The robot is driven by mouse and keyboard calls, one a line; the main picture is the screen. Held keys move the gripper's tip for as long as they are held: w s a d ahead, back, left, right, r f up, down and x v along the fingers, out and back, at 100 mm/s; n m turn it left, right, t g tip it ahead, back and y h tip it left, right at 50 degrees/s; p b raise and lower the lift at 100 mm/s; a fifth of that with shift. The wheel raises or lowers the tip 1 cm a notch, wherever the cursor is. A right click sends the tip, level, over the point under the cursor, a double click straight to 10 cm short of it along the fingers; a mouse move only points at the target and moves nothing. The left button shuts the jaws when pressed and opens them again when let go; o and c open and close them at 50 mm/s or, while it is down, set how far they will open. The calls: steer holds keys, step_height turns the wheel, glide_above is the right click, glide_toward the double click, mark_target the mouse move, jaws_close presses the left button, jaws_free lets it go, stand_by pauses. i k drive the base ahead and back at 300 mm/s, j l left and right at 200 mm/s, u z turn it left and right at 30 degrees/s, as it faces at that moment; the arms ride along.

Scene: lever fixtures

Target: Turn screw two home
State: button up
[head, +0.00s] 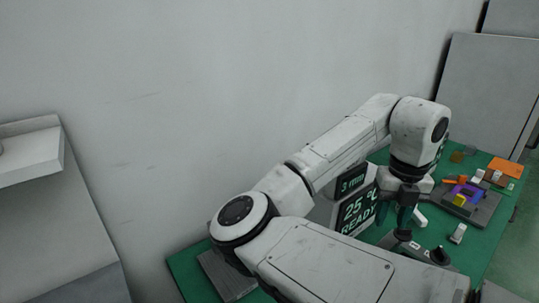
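My gripper (405,216) points down over the green table in the head view, below the wrist of my arm. Its dark fingers are small and partly lost against dark parts beneath, so I cannot tell whether they are open or hold anything. A dark grey fixture plate (484,212) lies to its right, with a purple part (467,191), a yellow block (460,200) and orange pieces on it. No screw can be made out, and no number marks one as screw two. My arm hides much of the table.
The green table (487,241) has some bare room at the right. Display panels (356,211) reading "3 mm" and "25 °C READY" stand left of the gripper. A dark knob (440,256), a small pale block (457,233) and an orange sheet (505,168) also show.

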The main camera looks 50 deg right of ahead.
mark_target(441, 259)
steer(key=k, duration=1)
